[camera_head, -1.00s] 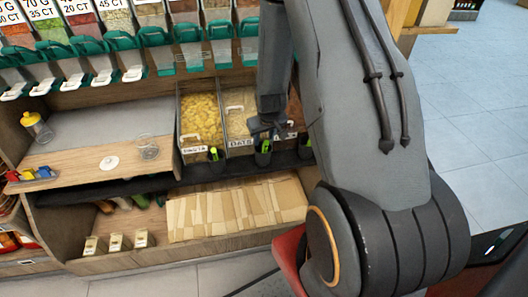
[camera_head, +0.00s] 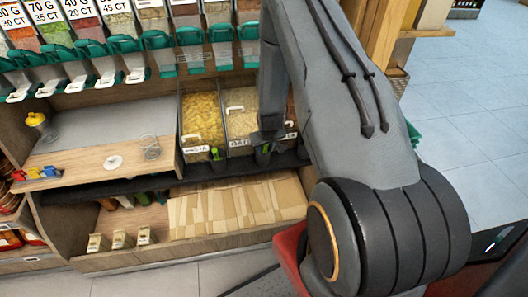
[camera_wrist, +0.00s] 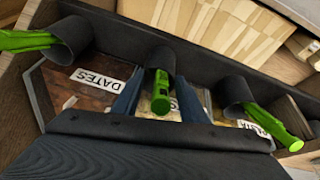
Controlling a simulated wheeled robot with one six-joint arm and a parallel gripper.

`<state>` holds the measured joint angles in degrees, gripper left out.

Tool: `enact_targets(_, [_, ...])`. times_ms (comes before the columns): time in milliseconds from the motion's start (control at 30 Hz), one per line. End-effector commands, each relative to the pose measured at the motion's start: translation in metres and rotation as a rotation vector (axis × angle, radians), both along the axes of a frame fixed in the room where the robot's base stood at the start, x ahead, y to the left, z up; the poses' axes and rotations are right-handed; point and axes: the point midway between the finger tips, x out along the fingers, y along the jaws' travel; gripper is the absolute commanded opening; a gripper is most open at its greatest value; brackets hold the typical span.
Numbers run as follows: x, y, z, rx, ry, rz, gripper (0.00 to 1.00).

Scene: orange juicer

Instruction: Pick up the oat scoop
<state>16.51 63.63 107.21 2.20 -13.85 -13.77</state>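The oat scoop shows its green handle (camera_wrist: 161,92) in the middle black holder of the wrist view; its lower part is hidden in the holder. It also shows in the head view (camera_head: 265,149) in front of the oats bin (camera_head: 241,112). My gripper (camera_wrist: 160,84) is open, with one blue-grey finger on each side of the middle handle. I cannot tell if either finger touches it. In the head view my gripper (camera_head: 270,135) is right above the oat scoop's holder, partly hidden by my arm.
Another green-handled scoop (camera_wrist: 28,40) sits in the holder by the dates label (camera_wrist: 98,79), and one (camera_wrist: 272,124) by the pasta label. A black ledge (camera_wrist: 215,68) carries the holders. Dispensers (camera_head: 192,52) hang above the bins.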

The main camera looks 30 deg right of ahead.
Motion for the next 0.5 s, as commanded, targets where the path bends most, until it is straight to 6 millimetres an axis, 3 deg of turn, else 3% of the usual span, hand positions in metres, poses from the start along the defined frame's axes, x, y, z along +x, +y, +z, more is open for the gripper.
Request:
enact_targets(400, [0.0045,-0.0012,-0.0109,0.0,0.0,0.0,0.39])
enact_targets(500, [0.0044,-0.0013,-0.011,0.0,0.0,0.0,0.24])
